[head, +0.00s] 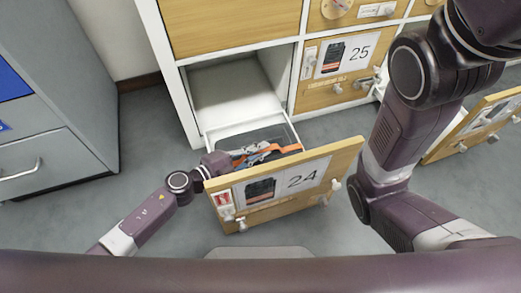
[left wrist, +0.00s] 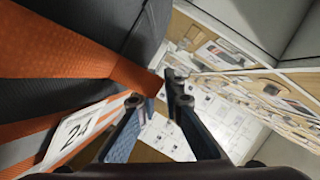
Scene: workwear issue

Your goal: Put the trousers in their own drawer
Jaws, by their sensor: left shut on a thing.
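The trousers (head: 262,152) are dark grey with orange bands and lie in the open drawer 24 (head: 330,172), low in the cabinet. Their dark cloth and orange bands fill the left of the left wrist view (left wrist: 50,50), with a white tag (left wrist: 78,130) that seems to read 24. My left gripper (head: 243,156) is inside the drawer, shut on the trousers; its fingers also show in the left wrist view (left wrist: 160,95). The drawer front has a 24 label with a dark garment picture. My right arm crosses the right side; its gripper is out of view.
Drawer 25 (head: 338,95) is shut, above and right of drawer 24. Another drawer (head: 485,128) stands open at the right edge. A grey cabinet (head: 50,125) with a handle stands at the left. Grey floor is clear between it and drawer 24.

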